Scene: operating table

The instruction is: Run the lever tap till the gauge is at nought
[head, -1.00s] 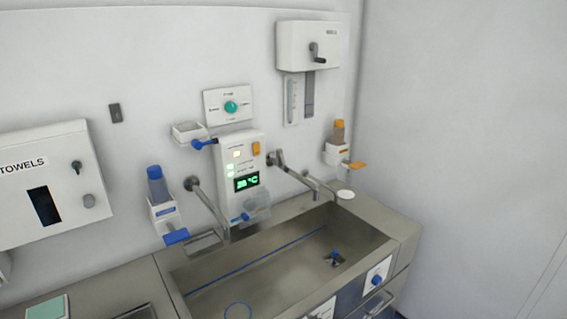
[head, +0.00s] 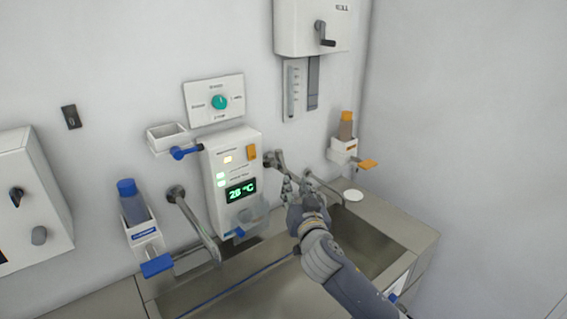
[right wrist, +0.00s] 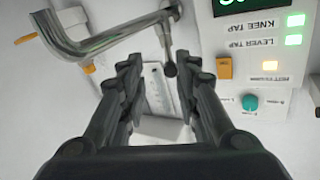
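The lever tap (head: 273,160) is the right-hand metal spout on the wall, partly behind my right gripper (head: 288,182). In the right wrist view, the tap's spout (right wrist: 105,40) crosses the upper left and its thin ball-ended lever (right wrist: 168,50) reaches between the fingertips of my right gripper (right wrist: 157,65). The fingers stand apart, and I cannot tell whether one touches the lever. The upright gauge strip (head: 292,90) hangs on the wall above the tap; its reading is too small to tell. It also shows behind the fingers (right wrist: 154,82). My left gripper is out of view.
The control panel (head: 225,150) shows 28 °C and lit lamps. Another tap (head: 194,222) and a blue-capped bottle (head: 131,203) are left. An orange-capped dispenser (head: 345,138) is right of the lever tap. The steel sink (head: 205,298) lies below.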

